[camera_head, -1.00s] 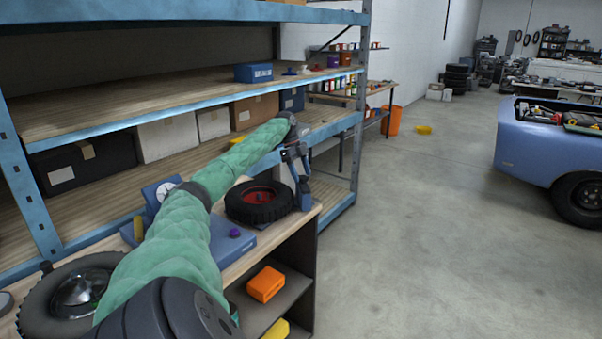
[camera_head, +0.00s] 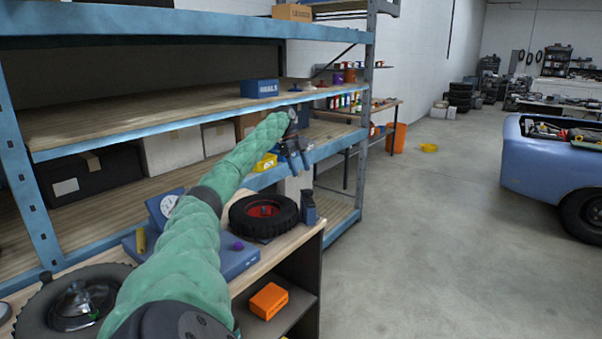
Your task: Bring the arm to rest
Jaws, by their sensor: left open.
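My left arm, in a green sleeve, reaches in from the lower left across the workbench (camera_head: 286,252). My left gripper (camera_head: 297,168) is open, with its fingers pointing down. It hangs above and behind the small tyre with a red hub (camera_head: 263,214) and the small dark-blue object (camera_head: 308,205) beside it. A gap shows between the gripper and that object, and nothing shows between the fingers. My right gripper is not in view.
A blue shelving rack (camera_head: 367,120) stands close behind the gripper, with a yellow bin (camera_head: 265,162) near it. A blue scale (camera_head: 163,206) and a larger wheel (camera_head: 45,305) are on the bench. Open floor (camera_head: 430,240) lies to the right, before a blue car (camera_head: 545,170).

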